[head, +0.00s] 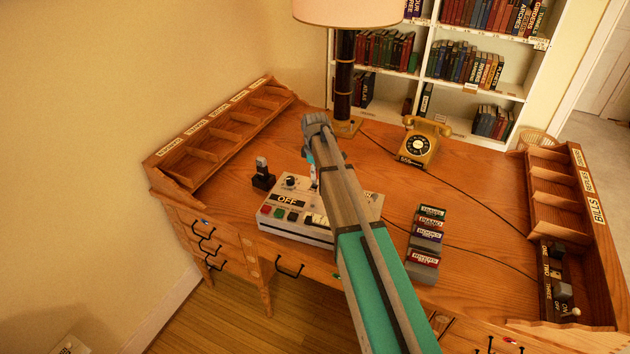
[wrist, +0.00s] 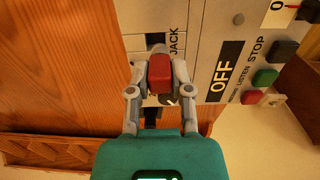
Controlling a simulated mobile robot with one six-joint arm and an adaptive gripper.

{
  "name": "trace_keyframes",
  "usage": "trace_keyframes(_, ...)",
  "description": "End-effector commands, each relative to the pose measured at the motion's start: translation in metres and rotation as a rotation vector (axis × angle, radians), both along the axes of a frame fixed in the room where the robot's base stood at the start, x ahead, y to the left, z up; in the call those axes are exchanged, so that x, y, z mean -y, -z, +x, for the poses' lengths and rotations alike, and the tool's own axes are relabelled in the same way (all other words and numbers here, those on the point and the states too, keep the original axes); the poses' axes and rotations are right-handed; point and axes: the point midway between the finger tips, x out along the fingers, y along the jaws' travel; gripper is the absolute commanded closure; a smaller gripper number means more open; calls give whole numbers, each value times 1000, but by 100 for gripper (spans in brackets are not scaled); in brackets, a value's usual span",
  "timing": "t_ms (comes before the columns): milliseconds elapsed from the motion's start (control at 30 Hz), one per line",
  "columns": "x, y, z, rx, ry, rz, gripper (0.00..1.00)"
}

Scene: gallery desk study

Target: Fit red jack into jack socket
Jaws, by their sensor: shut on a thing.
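My gripper (wrist: 159,68) is shut on the red jack (wrist: 160,76), a small red block between its two grey fingertips in the wrist view. The jack is over the pale console near the printed word JACK (wrist: 177,43). A dark patch (wrist: 154,41) shows beside that word, partly behind the jack; I cannot tell whether it is the socket opening. Whether the jack touches the console is also unclear. In the head view my gripper (head: 311,160) is above the back of the console (head: 283,227), and my arm covers the console's right part.
A black device with a knob (head: 263,176) stands left of the console. Labelled cartridges (head: 428,232) stand to its right. A yellow telephone (head: 420,145) and a lamp (head: 345,85) stand behind. Wooden pigeonhole racks (head: 225,130) edge the desk.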

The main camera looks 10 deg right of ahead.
Motion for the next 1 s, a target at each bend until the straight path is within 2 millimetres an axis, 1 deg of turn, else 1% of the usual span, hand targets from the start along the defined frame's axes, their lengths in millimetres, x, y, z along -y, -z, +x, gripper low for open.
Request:
trace_keyframes(100, 0, 11, 8, 0, 0, 0, 100)
trace_keyframes(400, 0, 34, 5, 0, 1, 0, 100)
trace_keyframes(533, 0, 38, 5, 0, 1, 0, 100)
trace_keyframes(867, 1, 37, 5, 0, 1, 0, 100)
trace_keyframes(1000, 1, 40, 5, 0, 1, 0, 100)
